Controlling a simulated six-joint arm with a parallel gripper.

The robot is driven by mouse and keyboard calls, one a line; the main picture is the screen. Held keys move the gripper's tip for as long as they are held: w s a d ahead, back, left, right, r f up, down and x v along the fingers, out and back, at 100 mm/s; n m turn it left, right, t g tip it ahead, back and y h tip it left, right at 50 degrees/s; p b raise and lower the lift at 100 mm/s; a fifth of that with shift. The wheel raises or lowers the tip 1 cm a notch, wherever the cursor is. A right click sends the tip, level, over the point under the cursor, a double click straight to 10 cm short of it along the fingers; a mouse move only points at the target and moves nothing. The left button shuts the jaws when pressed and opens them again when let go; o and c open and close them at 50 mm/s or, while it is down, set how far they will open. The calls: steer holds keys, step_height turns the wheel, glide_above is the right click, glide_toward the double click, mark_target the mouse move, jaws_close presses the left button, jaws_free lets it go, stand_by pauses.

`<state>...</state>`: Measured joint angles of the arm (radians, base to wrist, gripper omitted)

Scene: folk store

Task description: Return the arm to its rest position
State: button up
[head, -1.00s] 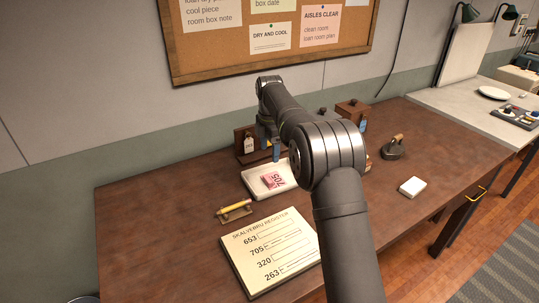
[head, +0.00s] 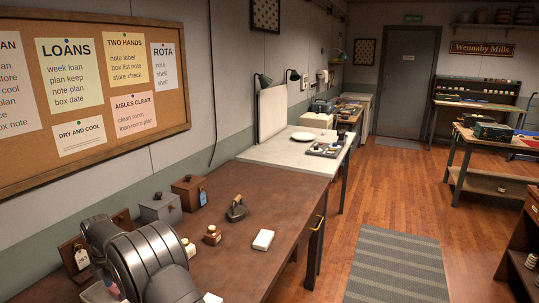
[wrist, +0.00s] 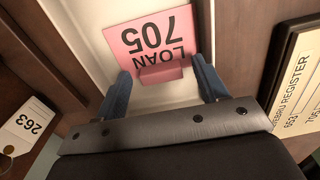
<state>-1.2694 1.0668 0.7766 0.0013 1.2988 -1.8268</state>
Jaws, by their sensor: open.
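My gripper (wrist: 162,82) shows in the wrist view with its two blue fingers apart. A pink card reading LOAN 705 (wrist: 150,38) lies ahead of and partly between the fingertips, on a white tray (wrist: 95,12). I cannot tell whether the fingers touch the card. Nothing is visibly clamped. In the head view my dark arm fills the lower left and hides most of that area; the gripper is not visible there.
The register board (wrist: 300,90) lies right of the gripper, and a 263 tag (wrist: 27,125) hangs at left. In the head view an iron (head: 237,210), a white block (head: 263,240), a small bottle (head: 212,235) and boxes (head: 160,208) stand on the brown desk (head: 290,200).

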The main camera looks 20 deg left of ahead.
steer(key=shift+a+f, duration=0.1)
steer(key=shift+f, duration=0.1)
steer(key=shift+r, duration=1.5)
steer(key=shift+r, duration=4.25)
step_height(320, 180, down, 12)
steer(key=shift+f, duration=0.2)
steer(key=r, duration=0.5)
steer(key=shift+w+d+r, duration=0.1)
steer(key=shift+w+d, duration=0.15)
steer(key=shift+d, duration=0.05)
steer(key=w+d+r, duration=0.7)
steer(key=d, duration=0.2)
steer(key=s+a+m, duration=0.4)
steer(key=s+m, duration=0.5)
steer(key=s+a+f+m, duration=0.1)
steer(key=s+a+m, duration=0.4)
steer(key=s+m, duration=0.3)
steer(key=shift+s+m, duration=0.4)
steer(key=shift+s, duration=0.05)
